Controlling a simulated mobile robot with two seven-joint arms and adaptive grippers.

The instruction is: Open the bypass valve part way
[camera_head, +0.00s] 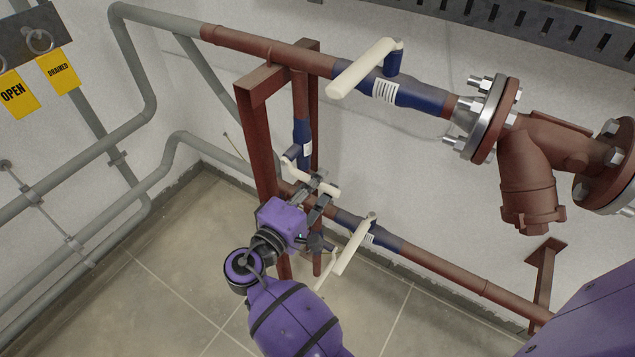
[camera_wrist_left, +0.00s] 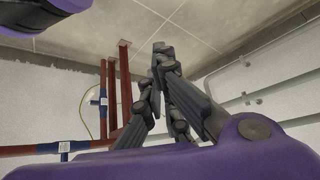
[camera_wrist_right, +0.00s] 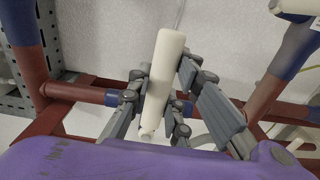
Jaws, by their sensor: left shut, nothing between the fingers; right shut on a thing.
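The bypass valve (camera_head: 302,132) is a blue body on the short vertical red pipe between the upper and lower lines. Its cream lever (camera_head: 303,174) slants down to the right across the pipe. My right gripper (camera_head: 318,190) is shut on this lever near its outer end. In the right wrist view the cream lever (camera_wrist_right: 165,60) stands between the two fingers of my right gripper (camera_wrist_right: 163,78). My left gripper shows only in its own wrist view (camera_wrist_left: 163,62); it is shut and empty, away from the valves.
An upper blue valve with a cream lever (camera_head: 363,68) and a lower one (camera_head: 353,243) flank the bypass. A red support post (camera_head: 265,150) stands close left of my right gripper. A flanged red strainer (camera_head: 530,175) is at right. Yellow OPEN (camera_head: 14,94) and DRAINED (camera_head: 59,71) tags hang at left.

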